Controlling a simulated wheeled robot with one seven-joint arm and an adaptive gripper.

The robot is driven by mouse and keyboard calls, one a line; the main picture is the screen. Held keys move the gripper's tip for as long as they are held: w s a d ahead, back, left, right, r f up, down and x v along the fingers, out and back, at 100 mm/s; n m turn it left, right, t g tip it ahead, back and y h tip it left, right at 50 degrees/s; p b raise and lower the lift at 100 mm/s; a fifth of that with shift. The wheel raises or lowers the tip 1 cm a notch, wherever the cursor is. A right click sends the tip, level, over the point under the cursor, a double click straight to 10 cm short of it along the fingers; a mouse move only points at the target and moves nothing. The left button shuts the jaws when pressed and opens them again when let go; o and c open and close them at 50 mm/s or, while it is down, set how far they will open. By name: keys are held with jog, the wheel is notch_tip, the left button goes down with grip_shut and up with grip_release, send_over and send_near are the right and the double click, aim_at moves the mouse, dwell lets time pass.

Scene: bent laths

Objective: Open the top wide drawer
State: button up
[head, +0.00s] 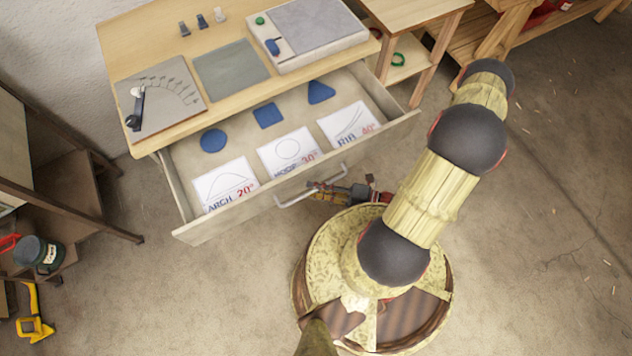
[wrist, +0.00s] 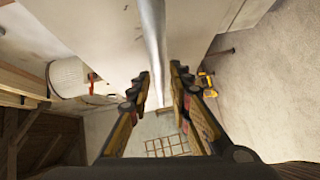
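The wide drawer (head: 188,211) under the wooden worktop stands pulled well out in the head view. Inside it lie three white cards marked ARCH, HOOP and RIB, with a blue disc, square and triangle behind them. Its grey bar handle (head: 292,200) runs along the front. In the wrist view the handle (wrist: 154,40) passes between the two fingertips of my gripper (wrist: 160,73). The fingers are apart, with a narrow gap seeming to show on each side of the bar.
The worktop (head: 180,62) carries a gauge board, a grey mat and a control box. A wooden side table (head: 415,12) stands to the right.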

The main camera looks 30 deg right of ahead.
jog(key=shift+o, duration=0.6)
jog(key=v, duration=1.2)
dwell(0.5)
jog(key=w+r+n+g+h, duration=0.3)
jog(key=r+n+g, duration=0.3)
jog(key=r+n, duration=0.6)
jog(key=w+r+n+g+h, duration=0.3)
jog(key=r+n+g, duration=0.4)
jog(key=n, duration=0.9)
jog(key=a+r+n+t+h, duration=0.3)
jog(key=a+r+n, duration=0.1)
jog(key=r+n, duration=0.5)
jog(key=a+r+n+t+h, duration=0.2)
jog(key=a+r+n+t, duration=0.2)
jog(key=r+n, duration=0.5)
notch_tip(320, 180, up, 5)
jog(key=shift+a+f+n+h, duration=0.1)
jog(key=shift+a+n+h, duration=0.2)
jog(key=shift+a+h, duration=0.1)
